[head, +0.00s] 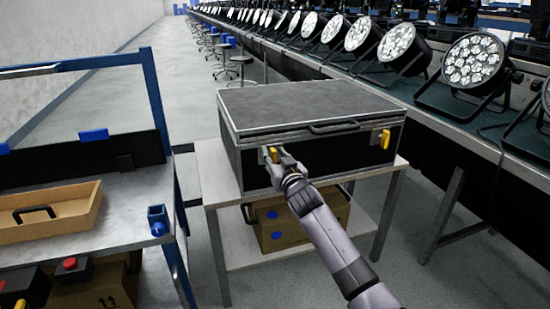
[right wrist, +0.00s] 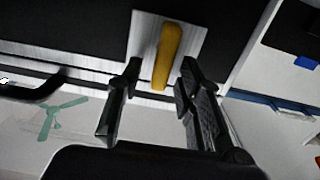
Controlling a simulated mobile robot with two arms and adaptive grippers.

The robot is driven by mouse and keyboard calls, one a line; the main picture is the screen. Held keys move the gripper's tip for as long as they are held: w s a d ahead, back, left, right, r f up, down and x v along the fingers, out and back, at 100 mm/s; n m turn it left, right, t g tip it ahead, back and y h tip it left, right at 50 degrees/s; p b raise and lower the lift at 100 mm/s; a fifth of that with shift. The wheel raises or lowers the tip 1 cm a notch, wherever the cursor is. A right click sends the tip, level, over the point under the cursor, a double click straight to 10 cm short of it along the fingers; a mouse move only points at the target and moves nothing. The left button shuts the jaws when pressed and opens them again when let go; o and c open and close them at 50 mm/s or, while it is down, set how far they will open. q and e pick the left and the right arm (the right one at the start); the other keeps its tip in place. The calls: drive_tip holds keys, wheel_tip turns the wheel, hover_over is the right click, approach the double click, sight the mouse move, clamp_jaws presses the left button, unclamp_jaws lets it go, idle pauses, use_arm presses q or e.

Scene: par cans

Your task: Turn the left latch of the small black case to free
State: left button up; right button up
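The small black case (head: 310,105) sits closed on a white-topped table. Its left latch (head: 274,154) is a yellow lever on a silver plate on the case front. The yellow right latch (head: 384,138) is farther right, beyond the black handle (head: 334,127). My right gripper (head: 284,163) is at the left latch and partly covers it. In the right wrist view the left latch lever (right wrist: 168,55) is slightly tilted. The right gripper (right wrist: 161,75) is open, its fingers on either side of the lever's near end, with visible gaps. My left gripper is not in view.
A cardboard box (head: 300,223) stands on the shelf below the white table (head: 216,180). A workbench with a wooden tray (head: 50,212) is at left. A long bench with several par cans (head: 474,60) runs along the right.

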clamp_jaws()
idle(0.5)
